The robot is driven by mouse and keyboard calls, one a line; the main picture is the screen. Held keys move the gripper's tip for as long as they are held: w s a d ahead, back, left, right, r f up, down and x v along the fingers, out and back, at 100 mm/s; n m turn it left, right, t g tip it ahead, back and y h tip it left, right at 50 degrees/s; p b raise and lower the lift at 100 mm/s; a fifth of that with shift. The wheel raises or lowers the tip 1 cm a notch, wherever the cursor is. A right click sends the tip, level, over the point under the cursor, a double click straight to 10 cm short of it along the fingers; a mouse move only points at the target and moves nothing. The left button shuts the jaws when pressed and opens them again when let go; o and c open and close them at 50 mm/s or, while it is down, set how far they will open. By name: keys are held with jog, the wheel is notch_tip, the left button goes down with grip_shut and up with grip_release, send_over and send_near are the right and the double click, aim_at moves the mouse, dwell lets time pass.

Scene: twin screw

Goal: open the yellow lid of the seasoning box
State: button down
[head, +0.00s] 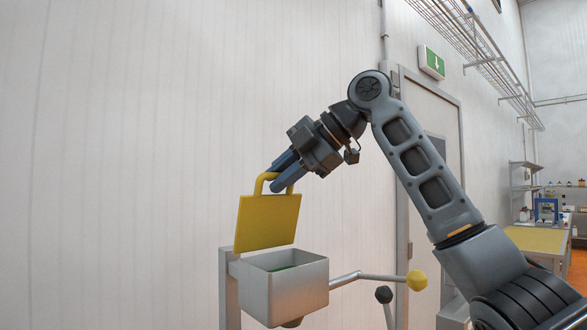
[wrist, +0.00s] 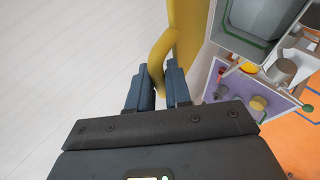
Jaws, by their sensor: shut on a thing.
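The yellow lid (head: 267,222) stands nearly upright at the back edge of the grey seasoning box (head: 298,288), so the top of the box is uncovered. Green shows inside the box. My gripper (head: 281,180) is at the lid's top, with its blue fingers shut on the yellow handle. In the wrist view, the fingers (wrist: 159,90) hold the curved yellow handle (wrist: 160,50) between them. The lid (wrist: 188,32) appears edge-on there, and the open box (wrist: 262,22) lies to its right.
A lever with a yellow knob (head: 417,280) and a dark knob (head: 384,294) stand right of the box. A white wall (head: 120,160) is behind. A purple panel (wrist: 235,95) with knobs lies below the box. A workbench (head: 540,240) is at the far right.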

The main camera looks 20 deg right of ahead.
jog(key=shift+w+a+f+m+g+h, duration=0.15)
jog(key=shift+w+a+f+g+h, duration=0.1)
jog(key=shift+w+g, duration=0.25)
jog(key=shift+w+a+f+m+g+h, duration=0.15)
jog(key=shift+w+g+h, duration=0.15)
jog(key=shift+w, duration=0.25)
jog(key=c, duration=1.1)
grip_release()
jog(key=shift+r, duration=0.1)
jog(key=b+v, duration=0.1)
jog(key=v, duration=0.7)
jog(key=shift+d+r, duration=0.1)
jog(key=shift+r, duration=0.2)
